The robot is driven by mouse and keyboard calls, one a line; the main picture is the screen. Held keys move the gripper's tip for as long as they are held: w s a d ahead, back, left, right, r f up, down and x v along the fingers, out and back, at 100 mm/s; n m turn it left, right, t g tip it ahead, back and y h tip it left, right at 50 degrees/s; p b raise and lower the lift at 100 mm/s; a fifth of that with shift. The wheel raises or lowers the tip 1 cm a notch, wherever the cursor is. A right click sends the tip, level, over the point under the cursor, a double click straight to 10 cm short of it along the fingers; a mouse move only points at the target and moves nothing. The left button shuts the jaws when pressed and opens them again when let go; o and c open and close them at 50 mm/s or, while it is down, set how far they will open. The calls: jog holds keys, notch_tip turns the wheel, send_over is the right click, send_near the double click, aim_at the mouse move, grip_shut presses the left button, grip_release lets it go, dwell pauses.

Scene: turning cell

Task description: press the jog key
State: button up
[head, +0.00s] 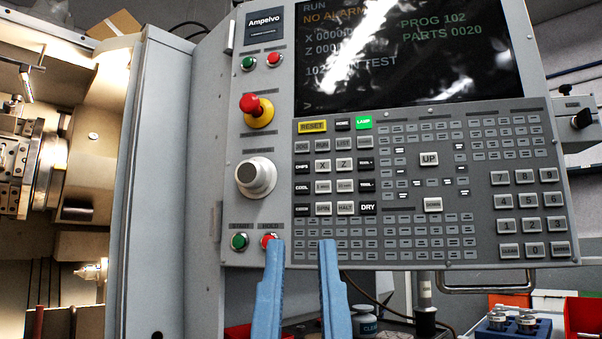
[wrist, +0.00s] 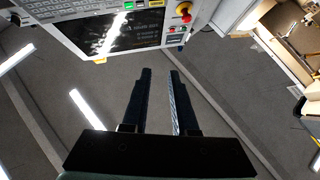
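The control panel (head: 480,225) fills the middle and right of the head view. The jog key (head: 302,147) seems to be the small grey key at the left end of the row under the yellow RESET key; its lettering is small and faint. My gripper (head: 301,241) shows as two blue fingers in front of the panel's lower edge, below the jog key in the picture. The fingers are apart with nothing between them. In the wrist view my gripper (wrist: 160,71) is also open and empty, with the panel (wrist: 70,10) upside down beyond it; the jog key cannot be made out there.
Left of the keys are a red emergency button (head: 257,110), a grey dial (head: 256,178), and green (head: 239,241) and red (head: 268,240) buttons. The lit screen (head: 400,50) is above. A rail handle (head: 487,287) and a red bin (head: 584,317) are at lower right.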

grip_shut()
dwell(1.4)
